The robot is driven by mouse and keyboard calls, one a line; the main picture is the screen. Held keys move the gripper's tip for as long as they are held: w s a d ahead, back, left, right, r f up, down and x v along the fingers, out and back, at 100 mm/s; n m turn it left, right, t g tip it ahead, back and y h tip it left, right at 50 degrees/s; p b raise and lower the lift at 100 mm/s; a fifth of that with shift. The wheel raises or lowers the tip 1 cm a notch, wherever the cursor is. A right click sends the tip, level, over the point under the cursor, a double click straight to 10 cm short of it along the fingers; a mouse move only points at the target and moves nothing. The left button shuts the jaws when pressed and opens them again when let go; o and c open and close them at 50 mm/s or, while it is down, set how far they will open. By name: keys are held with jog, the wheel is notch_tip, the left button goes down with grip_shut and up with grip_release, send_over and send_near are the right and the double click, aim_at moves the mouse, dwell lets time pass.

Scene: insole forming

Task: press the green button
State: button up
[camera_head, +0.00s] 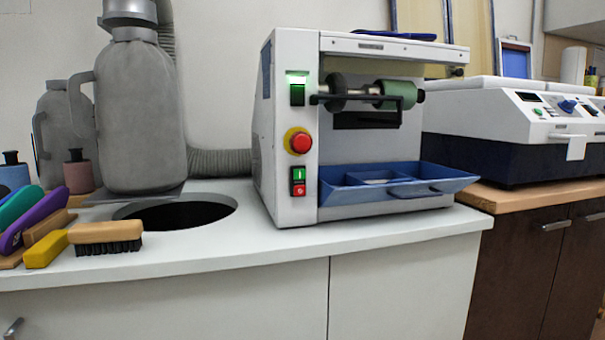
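A white machine (289,125) with a roller and a blue tray stands on the white counter. On its narrow front panel, low down, is a small switch with a green button (298,175) marked with a line. A red button (299,189) sits directly under it. Higher up is a red round knob on a yellow base (299,142). Above that, a dark rocker switch (297,95) has a glowing green-white light over it. My gripper is not in view, and nothing covers the green button.
The blue tray (447,184) juts out right of the buttons. A round dark hole (178,215) opens in the counter (262,250) to the left. A wooden brush (106,238) and colored tools lie at far left. Another white machine (470,108) stands at right.

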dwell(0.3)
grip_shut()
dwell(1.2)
